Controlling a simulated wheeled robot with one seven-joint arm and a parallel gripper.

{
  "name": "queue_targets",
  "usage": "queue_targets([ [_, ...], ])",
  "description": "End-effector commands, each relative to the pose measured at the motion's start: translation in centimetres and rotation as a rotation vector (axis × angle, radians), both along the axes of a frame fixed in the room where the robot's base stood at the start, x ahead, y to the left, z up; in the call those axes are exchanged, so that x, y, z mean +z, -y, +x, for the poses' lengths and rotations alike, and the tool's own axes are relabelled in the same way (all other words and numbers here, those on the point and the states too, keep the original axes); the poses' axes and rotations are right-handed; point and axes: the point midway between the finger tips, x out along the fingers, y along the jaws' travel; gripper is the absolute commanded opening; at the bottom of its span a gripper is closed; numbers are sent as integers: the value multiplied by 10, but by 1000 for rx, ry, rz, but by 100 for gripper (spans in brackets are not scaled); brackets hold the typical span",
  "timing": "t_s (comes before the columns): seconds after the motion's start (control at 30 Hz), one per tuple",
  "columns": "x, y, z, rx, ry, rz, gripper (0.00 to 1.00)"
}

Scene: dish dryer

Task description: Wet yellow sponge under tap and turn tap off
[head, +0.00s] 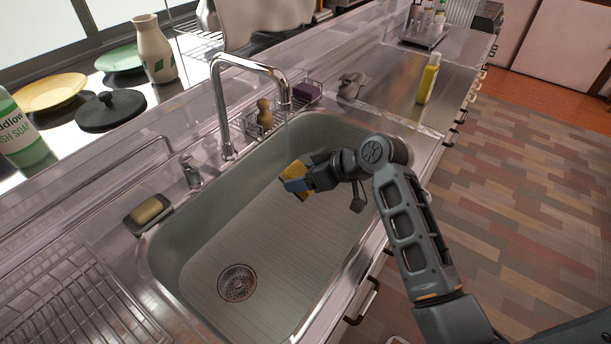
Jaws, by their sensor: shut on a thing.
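My gripper (300,182) is shut on the yellow sponge (298,168) and holds it inside the sink basin, below and near the spout. A blue-grey piece covers part of the sponge's front; I cannot tell whether it belongs to the finger. The chrome tap (220,110) arches over the basin. A thin, faint bluish stream of water (287,127) seems to fall from its spout toward the sponge; I cannot tell whether it touches it. The tap's lever (191,170) stands on the rim left of the spout's base.
The basin (205,228) is otherwise empty around its drain (238,283). A soap dish (136,222) with a yellowish block sits on the left rim. A caddy with a brush (265,114) and a purple sponge (307,91) stands behind. A yellow bottle (428,78) stands right.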

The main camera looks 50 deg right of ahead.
Motion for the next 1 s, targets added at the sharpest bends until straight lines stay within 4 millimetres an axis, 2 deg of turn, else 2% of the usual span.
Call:
queue_targets([
  [0.33,0,1,-3,-1,0,0,41],
  [1.0,0,15,-49,-1,-1,1,41],
])
